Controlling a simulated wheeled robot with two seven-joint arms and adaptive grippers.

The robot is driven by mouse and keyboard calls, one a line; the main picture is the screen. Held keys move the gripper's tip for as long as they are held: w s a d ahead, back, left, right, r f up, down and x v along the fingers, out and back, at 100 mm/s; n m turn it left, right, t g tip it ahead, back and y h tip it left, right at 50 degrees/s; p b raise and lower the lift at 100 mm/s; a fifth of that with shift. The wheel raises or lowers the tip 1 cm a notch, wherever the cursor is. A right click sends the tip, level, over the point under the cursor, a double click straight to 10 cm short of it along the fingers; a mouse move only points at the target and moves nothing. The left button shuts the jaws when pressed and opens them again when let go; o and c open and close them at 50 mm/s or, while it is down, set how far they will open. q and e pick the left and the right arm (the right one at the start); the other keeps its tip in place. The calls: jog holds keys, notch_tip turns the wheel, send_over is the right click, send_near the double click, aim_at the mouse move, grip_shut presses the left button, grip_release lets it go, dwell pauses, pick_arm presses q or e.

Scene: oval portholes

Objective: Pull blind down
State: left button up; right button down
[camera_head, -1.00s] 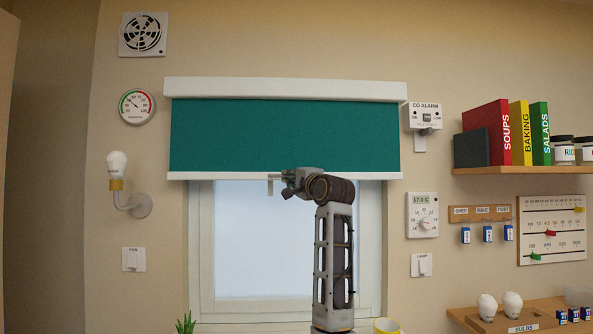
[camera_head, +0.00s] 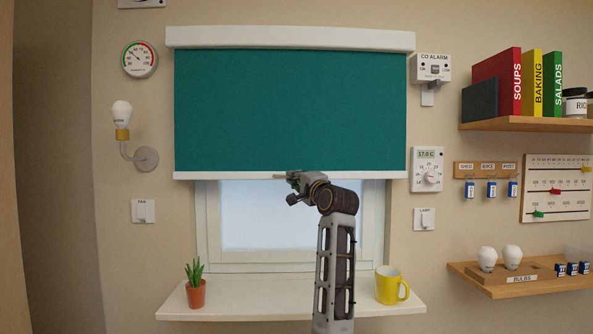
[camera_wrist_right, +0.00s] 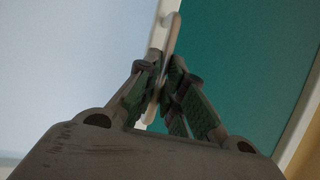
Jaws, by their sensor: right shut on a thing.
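The teal blind (camera_head: 290,110) hangs from a white cassette (camera_head: 290,38) and covers the upper part of the window (camera_head: 262,218). Its white bottom bar (camera_head: 230,175) is level and crosses the upper window frame. My right gripper (camera_head: 291,179) is at the middle of this bar, its arm rising from below. In the right wrist view my right gripper (camera_wrist_right: 163,78) is closed around a pale, narrow pull tab (camera_wrist_right: 170,40) at the bar, with the teal fabric beside it. The tab is mostly hidden in the head view. My left gripper is out of view.
The white sill (camera_head: 255,302) below holds a potted plant (camera_head: 196,285) at left and a yellow mug (camera_head: 391,286) at right. A wall lamp (camera_head: 125,130) and CO alarm (camera_head: 431,68) flank the blind. Shelves (camera_head: 530,124) are at right.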

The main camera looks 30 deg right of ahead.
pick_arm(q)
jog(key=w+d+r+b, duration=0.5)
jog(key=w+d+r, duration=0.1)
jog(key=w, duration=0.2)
pick_arm(e)
notch_tip(320, 180, down, 31)
jog(key=b, duration=0.4)
jog(key=shift+r, duration=0.15)
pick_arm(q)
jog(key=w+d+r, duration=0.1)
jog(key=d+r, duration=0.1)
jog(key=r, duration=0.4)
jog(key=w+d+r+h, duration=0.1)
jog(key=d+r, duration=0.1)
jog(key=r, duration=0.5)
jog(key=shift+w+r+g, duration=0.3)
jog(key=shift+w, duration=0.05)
pick_arm(e)
jog(key=shift+f, duration=0.75)
jog(key=shift+f, duration=0.1)
jog(key=c, duration=1.5)
grip_release()
jog(key=shift+r, duration=0.2)
jog(key=shift+s, duration=0.15)
